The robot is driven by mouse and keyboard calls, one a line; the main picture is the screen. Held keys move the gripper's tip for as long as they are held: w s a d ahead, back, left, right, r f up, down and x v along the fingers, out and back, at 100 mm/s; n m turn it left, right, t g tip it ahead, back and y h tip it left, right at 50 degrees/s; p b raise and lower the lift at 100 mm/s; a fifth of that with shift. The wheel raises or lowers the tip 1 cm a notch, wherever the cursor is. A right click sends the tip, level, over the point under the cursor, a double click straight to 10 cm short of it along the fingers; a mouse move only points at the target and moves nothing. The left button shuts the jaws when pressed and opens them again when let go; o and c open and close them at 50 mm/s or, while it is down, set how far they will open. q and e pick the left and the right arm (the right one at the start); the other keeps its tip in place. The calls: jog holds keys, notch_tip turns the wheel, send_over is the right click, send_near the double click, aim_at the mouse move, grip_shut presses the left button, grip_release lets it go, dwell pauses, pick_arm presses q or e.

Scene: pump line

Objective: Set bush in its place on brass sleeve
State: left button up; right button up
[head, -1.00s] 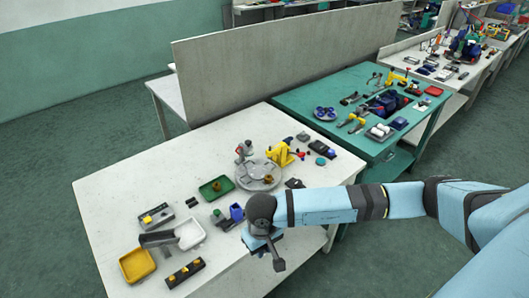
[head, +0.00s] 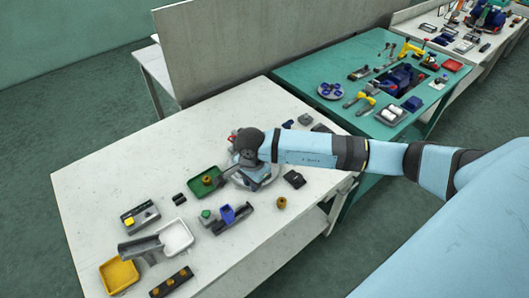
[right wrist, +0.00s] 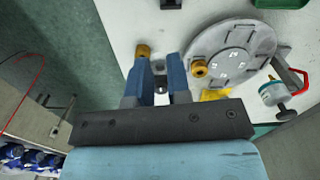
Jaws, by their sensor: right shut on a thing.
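My right gripper (right wrist: 160,85) has its two blue fingers shut on a small grey bush (right wrist: 159,66), which shows only partly between the fingertips. In the head view my right wrist covers the gripper and the bush. A brass sleeve (right wrist: 199,68) stands on the round grey plate (right wrist: 232,28) with numbers, just right of the fingers in the right wrist view. Another brass piece (right wrist: 143,50) stands on the bare tabletop left of the fingers; it also shows in the head view (head: 281,202). The bush is apart from both. My left gripper is out of view.
A green tray (head: 196,190) with a brass piece lies left of the plate. A white tray (head: 176,236), a yellow tray (head: 119,274) and a blue block (head: 227,214) lie nearer. A red-handled fixture (right wrist: 277,93) and a yellow part (right wrist: 214,94) stand beside the plate.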

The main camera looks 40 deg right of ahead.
jog(key=w+d+m, duration=0.2)
jog(key=m, duration=0.9)
jog(key=w+d+m, duration=0.3)
jog(key=m, duration=0.8)
jog(key=w+d+f+m, duration=0.1)
jog(key=w+d+m, duration=0.1)
jog(key=m, duration=0.9)
jog(key=shift+w+d+f, duration=0.1)
jog(key=shift+w+d, duration=0.3)
jog(key=shift+d, duration=0.3)
jog(key=m, duration=0.1)
jog(key=d+m, duration=0.1)
jog(key=m, duration=0.2)
jog(key=shift+w+d+f, duration=0.15)
jog(key=shift+w+f, duration=0.05)
jog(key=shift+f, duration=0.15)
jog(key=shift+f+m+b, duration=0.3)
jog(key=shift+f+b, duration=1.15)
jog(key=shift+f, duration=0.25)
jog(key=shift+f+b, duration=0.3)
jog(key=shift+f, duration=0.35)
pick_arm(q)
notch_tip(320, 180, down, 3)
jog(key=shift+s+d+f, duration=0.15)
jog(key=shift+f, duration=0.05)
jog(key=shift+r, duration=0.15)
pick_arm(e)
jog(key=shift+r, duration=0.1)
